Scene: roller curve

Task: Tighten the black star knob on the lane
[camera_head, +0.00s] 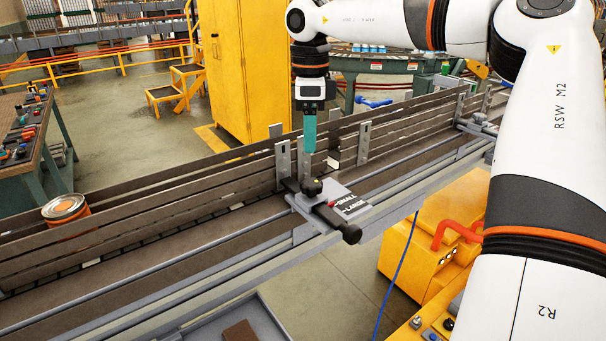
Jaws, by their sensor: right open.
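The black star knob (312,187) sits on top of a grey adjuster plate (349,207) on the lane (200,252). The plate has a red pointer and the words SMALL and LARGE. A second black knob (350,234) sticks out at the plate's front end. My right gripper (309,150) points straight down above the star knob, with a gap between its teal fingers and the knob. The fingers overlap in this view, and nothing shows held in them. My left gripper is not in view.
Upright metal brackets (364,142) and long rails stand close around the knob. An orange-rimmed can (65,209) is at the lane's left. A yellow cabinet (243,70) stands behind. A blue cable hangs below the lane.

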